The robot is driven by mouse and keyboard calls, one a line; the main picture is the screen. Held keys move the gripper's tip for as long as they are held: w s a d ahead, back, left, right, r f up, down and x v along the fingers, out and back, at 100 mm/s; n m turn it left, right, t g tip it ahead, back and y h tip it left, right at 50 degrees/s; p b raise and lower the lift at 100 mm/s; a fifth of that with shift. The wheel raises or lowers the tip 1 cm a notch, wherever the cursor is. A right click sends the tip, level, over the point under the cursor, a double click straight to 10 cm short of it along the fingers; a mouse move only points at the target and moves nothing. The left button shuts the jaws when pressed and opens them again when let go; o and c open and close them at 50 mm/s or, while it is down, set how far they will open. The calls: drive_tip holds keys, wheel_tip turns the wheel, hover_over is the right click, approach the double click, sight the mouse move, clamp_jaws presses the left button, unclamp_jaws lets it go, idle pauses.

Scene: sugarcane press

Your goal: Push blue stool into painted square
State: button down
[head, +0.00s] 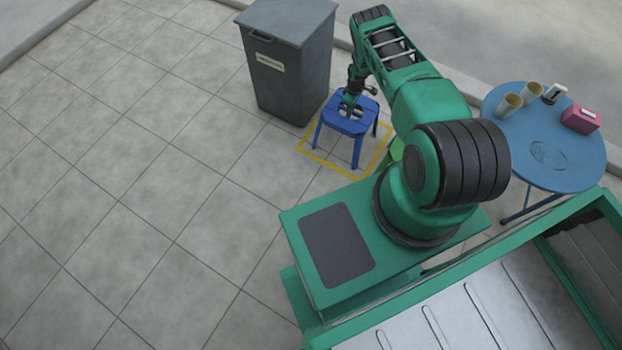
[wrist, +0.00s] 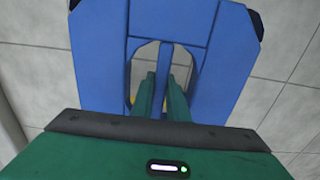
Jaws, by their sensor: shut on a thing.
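The blue stool (head: 348,121) stands upright on the tiled floor, with its legs within or close to the yellow painted square (head: 312,157). The stool's far legs are partly hidden, so I cannot tell whether every foot is inside the outline. My gripper (head: 348,101) is at the stool's seat. In the wrist view the blue seat (wrist: 205,55) fills the middle, and my green fingers (wrist: 163,95) reach into its opening, shut on the slat between them. A small bit of yellow shows through the opening.
A grey bin (head: 290,65) stands just behind and left of the stool. A round blue table (head: 550,150) with cups (head: 508,104) and a pink box (head: 581,119) is at the right. Open tiled floor lies to the left.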

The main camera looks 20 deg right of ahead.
drive_tip(key=shift+w+d, duration=0.6)
drive_tip(key=shift+d, duration=0.2)
drive_tip(key=c, duration=1.8)
unclamp_jaws()
drive_tip(key=shift+o, duration=0.2)
drive_tip(key=shift+r, duration=0.15)
wheel_tip(320, 180, up, 10)
idle(0.4)
